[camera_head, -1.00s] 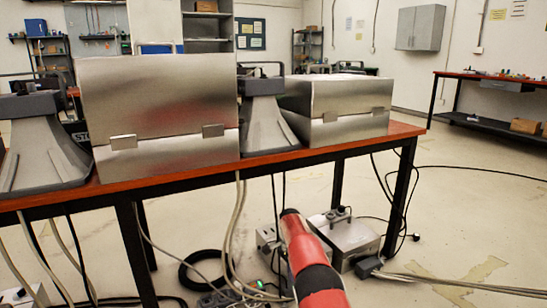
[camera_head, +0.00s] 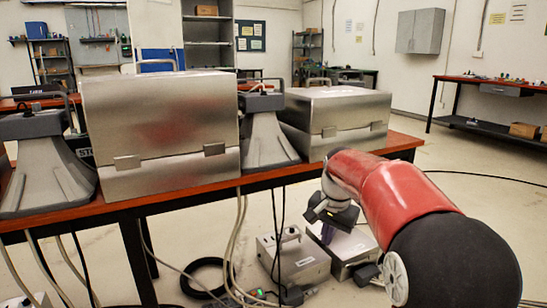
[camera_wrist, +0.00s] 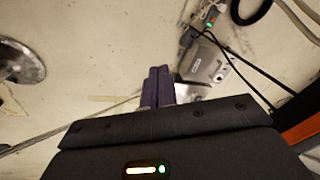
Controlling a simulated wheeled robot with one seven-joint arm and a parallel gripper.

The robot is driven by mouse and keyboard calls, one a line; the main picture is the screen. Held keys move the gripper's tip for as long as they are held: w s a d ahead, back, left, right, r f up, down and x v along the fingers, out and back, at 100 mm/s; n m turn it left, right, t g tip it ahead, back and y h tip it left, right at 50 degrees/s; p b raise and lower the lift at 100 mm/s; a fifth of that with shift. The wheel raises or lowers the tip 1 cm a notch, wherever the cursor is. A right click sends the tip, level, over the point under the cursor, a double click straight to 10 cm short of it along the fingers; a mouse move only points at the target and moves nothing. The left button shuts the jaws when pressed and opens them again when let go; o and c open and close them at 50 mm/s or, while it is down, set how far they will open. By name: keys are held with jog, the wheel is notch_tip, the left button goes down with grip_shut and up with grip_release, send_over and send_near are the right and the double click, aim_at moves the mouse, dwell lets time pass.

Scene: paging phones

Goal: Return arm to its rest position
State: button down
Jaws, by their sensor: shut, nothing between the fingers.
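My arm, red with a black joint, reaches in from the lower right of the head view, off the right end of the table. My gripper (camera_wrist: 158,86) shows in the wrist view with its two purple-grey fingers together and nothing between them. In the head view my gripper (camera_head: 327,234) is small and partly hidden behind my wrist, hanging below the table top's level. It appears apart from the table, over the floor.
A red-topped table (camera_head: 285,178) carries a large metal case (camera_head: 165,125), a smaller metal case (camera_head: 335,115) and grey horn-shaped devices (camera_head: 265,130). Metal boxes (camera_head: 295,258) and cables lie on the floor below. The floor at right is largely open, with another bench (camera_head: 490,85) behind.

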jog(key=s+d+r+n+t+p, duration=0.15)
jog(key=s+r, duration=0.25)
jog(key=s, duration=0.4)
jog(key=s+r+n+p, duration=0.1)
jog(key=s+r+n, duration=0.15)
jog(key=s, duration=0.55)
jog(key=s+f+n+t+p, duration=0.2)
jog(key=s, duration=1.2)
jog(key=shift+d+f+n, duration=0.15)
jog(key=shift+d+n, duration=0.2)
jog(key=shift+n, duration=0.05)
